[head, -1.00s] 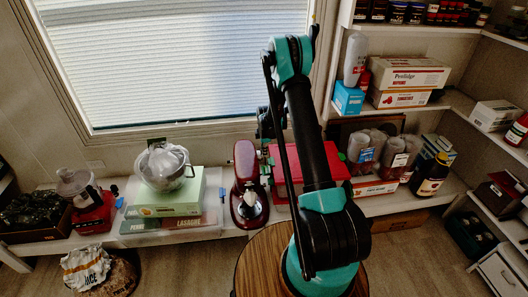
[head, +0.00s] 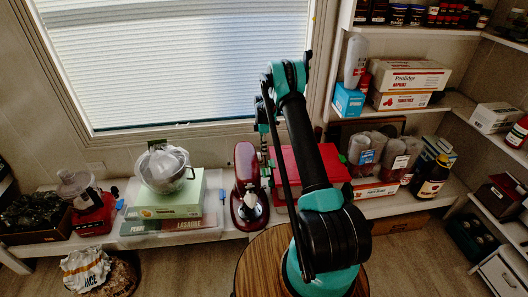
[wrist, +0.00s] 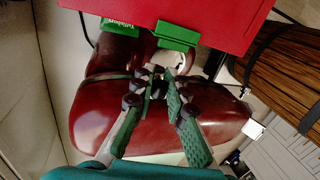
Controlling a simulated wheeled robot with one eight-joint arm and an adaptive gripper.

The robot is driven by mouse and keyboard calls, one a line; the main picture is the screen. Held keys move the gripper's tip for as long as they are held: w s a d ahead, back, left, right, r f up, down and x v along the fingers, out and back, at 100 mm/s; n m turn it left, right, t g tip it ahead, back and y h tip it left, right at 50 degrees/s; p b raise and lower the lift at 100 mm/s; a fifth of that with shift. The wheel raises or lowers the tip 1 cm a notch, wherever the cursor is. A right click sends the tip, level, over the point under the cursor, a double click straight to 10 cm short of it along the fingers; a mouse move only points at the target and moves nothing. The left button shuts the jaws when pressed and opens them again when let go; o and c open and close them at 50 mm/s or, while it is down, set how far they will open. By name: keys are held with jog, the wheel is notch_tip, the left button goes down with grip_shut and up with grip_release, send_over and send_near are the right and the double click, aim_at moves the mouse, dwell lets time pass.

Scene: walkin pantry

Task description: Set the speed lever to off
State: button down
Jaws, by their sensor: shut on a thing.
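The dark red stand mixer (head: 247,190) stands on the low shelf under the window. Its glossy body (wrist: 95,112) fills much of the wrist view. My gripper (wrist: 164,76) is at the mixer's side, with its green-padded fingers close together at the tips. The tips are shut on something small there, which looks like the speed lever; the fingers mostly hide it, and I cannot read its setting.
A red box (head: 316,168) with green clips (wrist: 178,36) stands close to the right of the mixer. A round wooden top (head: 262,262) is in front.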

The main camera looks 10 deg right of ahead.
jog(key=shift+w+f+g, duration=0.1)
jog(key=shift+w+g, duration=0.2)
jog(key=shift+g, duration=0.2)
jog(key=c, duration=1.5)
grip_release()
jog(key=v, duration=1.2)
jog(key=shift+o, duration=0.2)
jog(key=shift+w, duration=0.15)
